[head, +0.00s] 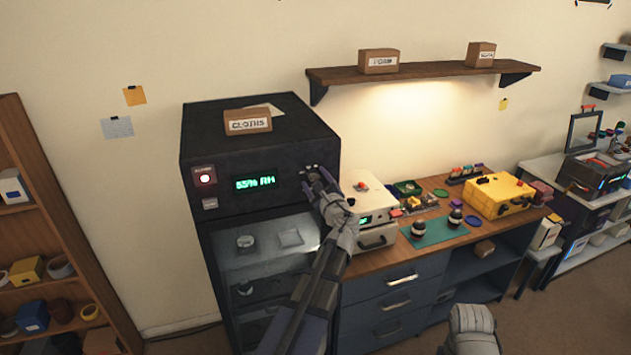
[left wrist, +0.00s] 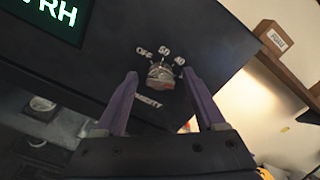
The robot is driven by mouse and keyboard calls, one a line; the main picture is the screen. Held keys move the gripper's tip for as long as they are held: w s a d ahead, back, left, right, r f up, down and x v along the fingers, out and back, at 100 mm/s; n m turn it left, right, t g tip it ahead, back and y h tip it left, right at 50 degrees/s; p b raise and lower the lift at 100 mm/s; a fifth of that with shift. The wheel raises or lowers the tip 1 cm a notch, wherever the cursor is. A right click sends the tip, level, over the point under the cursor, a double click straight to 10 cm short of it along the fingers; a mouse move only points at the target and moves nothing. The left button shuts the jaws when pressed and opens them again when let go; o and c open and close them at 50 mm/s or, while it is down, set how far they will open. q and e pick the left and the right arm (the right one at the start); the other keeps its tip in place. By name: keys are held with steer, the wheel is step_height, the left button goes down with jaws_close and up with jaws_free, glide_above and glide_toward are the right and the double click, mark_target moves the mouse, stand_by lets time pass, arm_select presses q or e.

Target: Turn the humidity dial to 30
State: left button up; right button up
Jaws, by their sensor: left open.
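The humidity dial (head: 309,169) is a small grey knob on the upper right of the black cabinet's front panel. In the left wrist view the dial (left wrist: 161,74) has the marks OFF, 50 and 40 around it, and lettering below that is partly covered. My left gripper (head: 318,187) is open at the dial, its purple fingers on either side of the knob; I cannot tell whether they touch it. The green display (head: 255,183) reads about 53% RH; its second digit is blurred.
The black cabinet (head: 262,115) carries a CLOTHS box (head: 247,121) on top. A lit power button (head: 205,178) is at the panel's left. To the right, a white device (head: 372,200) and a yellow case (head: 499,195) stand on the wooden workbench (head: 412,262).

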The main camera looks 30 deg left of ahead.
arm_select(q)
steer(key=v, duration=0.7)
steer(key=shift+s+d, duration=0.25)
steer(key=shift+s, duration=0.05)
steer(key=x, duration=0.8)
steer(key=shift+w+d, duration=0.1)
steer(key=shift+w, duration=0.05)
